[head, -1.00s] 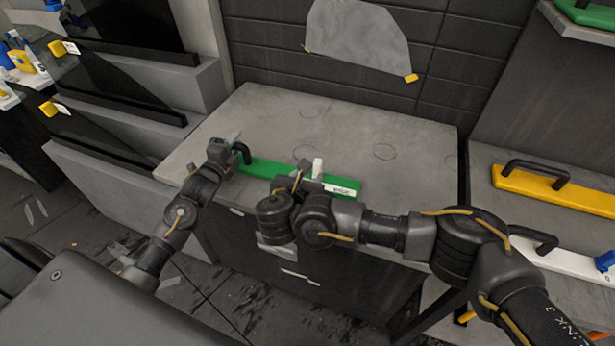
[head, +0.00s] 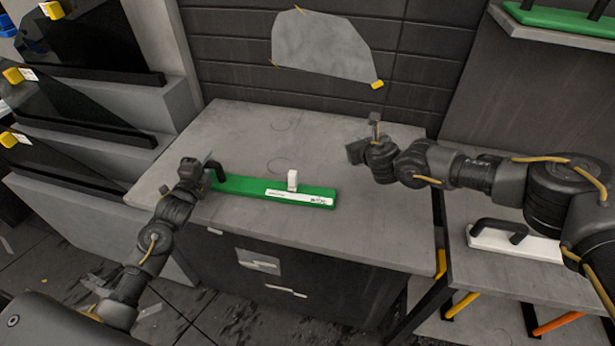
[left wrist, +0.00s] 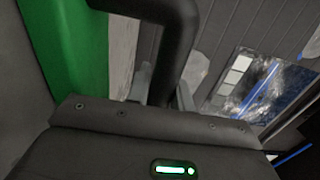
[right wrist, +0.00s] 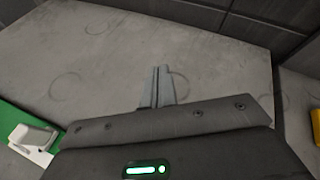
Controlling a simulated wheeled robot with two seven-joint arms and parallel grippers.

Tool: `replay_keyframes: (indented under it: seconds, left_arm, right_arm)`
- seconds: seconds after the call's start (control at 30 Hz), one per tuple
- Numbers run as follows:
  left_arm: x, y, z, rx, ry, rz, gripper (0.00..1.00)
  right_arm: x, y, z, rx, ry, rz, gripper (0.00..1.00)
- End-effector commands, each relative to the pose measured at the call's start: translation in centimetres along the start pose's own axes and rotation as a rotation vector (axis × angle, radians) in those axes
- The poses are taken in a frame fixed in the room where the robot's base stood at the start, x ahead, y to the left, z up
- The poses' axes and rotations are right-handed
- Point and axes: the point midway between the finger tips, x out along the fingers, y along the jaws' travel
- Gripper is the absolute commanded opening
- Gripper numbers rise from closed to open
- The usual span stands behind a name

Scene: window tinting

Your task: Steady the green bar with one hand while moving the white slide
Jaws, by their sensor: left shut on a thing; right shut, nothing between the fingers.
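The green bar (head: 240,187) lies on the grey worktop, with a white label strip along its right part and a black handle (head: 213,171) at its left end. The white slide (head: 292,180) stands upright right of the bar's middle. My left gripper (head: 208,164) is shut on the handle; the left wrist view shows the black handle (left wrist: 167,50) between its fingers, beside the green bar (left wrist: 75,45). My right gripper (head: 357,150) is shut and empty, right of the bar and apart from it. In the right wrist view the slide (right wrist: 30,138) is at the left edge.
The grey worktop (head: 260,125) is clear behind and right of the bar. A white bar with a black handle (head: 520,243) lies on the right bench. A green bar (head: 560,20) sits on the shelf above. Dark glass panels (head: 90,45) stand at left.

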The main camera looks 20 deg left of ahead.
Motion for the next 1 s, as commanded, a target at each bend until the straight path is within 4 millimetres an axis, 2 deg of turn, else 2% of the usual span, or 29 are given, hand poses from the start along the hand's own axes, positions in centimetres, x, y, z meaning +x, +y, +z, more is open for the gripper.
replay_keyframes:
  seconds: [0.03, 0.13, 0.27, 0.43, 0.6, 0.8, 1.0]
  left_arm:
    - [0.1, -0.3, 0.1, -0.003, -0.001, -0.007, 0.00]
    - [0.1, -0.3, 0.0, -0.003, -0.001, -0.007, 0.00]
    - [0.1, -0.3, 0.0, -0.003, 0.000, -0.007, 0.00]
    - [0.1, -0.3, 0.0, -0.003, 0.000, -0.007, 0.00]
    - [0.1, -0.3, 0.0, -0.003, 0.000, -0.007, 0.00]
    - [0.1, -0.3, 0.0, -0.003, 0.000, -0.007, 0.00]
    - [0.1, -0.3, 0.0, -0.003, 0.000, -0.007, 0.00]
  right_arm:
    - [0.2, -1.0, -0.1, -0.031, 0.010, 0.060, 0.00]
    - [0.0, -1.6, -0.8, -0.092, 0.028, 0.210, 0.00]
    - [-1.2, -1.4, -1.8, -0.167, 0.043, 0.423, 0.00]
    - [-4.0, 0.6, -3.2, -0.244, 0.038, 0.710, 0.00]
    - [-7.1, 3.1, -3.6, -0.298, 0.004, 0.945, 0.00]
    - [-9.3, 4.5, -3.7, -0.331, -0.030, 1.086, 0.00]
    - [-9.6, 4.8, -3.8, -0.347, -0.041, 1.103, 0.00]
